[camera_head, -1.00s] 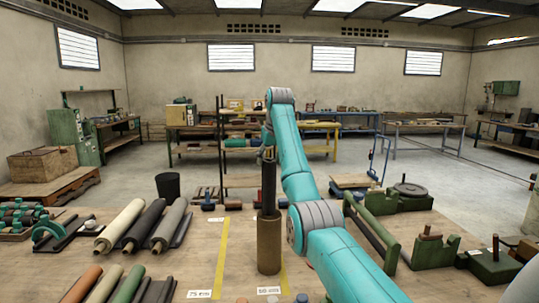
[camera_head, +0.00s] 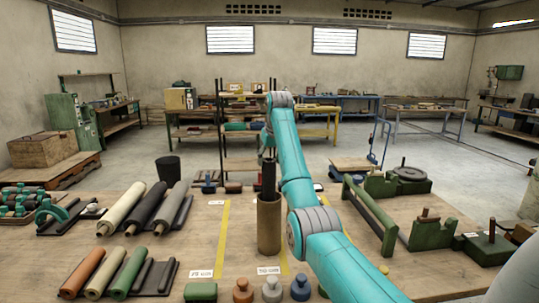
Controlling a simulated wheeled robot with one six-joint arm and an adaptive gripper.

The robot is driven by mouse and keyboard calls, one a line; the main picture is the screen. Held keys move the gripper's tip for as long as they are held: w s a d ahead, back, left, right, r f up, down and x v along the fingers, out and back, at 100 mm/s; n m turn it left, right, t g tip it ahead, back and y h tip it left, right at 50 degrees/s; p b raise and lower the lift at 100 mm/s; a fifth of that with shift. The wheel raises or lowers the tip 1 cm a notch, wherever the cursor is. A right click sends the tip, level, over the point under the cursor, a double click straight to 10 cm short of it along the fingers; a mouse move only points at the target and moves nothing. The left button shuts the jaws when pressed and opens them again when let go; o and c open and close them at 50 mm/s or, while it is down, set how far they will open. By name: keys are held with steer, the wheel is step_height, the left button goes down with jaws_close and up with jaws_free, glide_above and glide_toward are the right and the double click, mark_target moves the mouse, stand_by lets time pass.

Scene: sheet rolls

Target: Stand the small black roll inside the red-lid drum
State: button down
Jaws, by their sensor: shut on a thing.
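A black roll (camera_head: 268,178) stands upright in the middle of the view, its lower part hidden by the rim of a tall brown drum (camera_head: 269,226). The roll appears to be partly inside the drum's mouth. My gripper (camera_head: 268,154) is above the drum, shut on the roll's top end; its fingers are small and partly hidden. The drum stands upright on the table. I see no lid on it. A reddish-brown knobbed piece (camera_head: 243,290) stands in front, at the bottom edge.
Grey (camera_head: 271,289) and blue (camera_head: 300,287) knobbed pieces and a green block (camera_head: 200,291) line the front. Racks of lying rolls (camera_head: 135,208) are on the left. A green rail stand (camera_head: 370,217) is to the right. Yellow strips (camera_head: 222,235) flank the drum.

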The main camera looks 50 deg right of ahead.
mark_target(270, 178)
steer(key=shift+f, duration=3.7)
steer(key=shift+c, duration=1.1)
jaws_free()
steer(key=shift+f, duration=0.1)
steer(key=shift+v, duration=3.75)
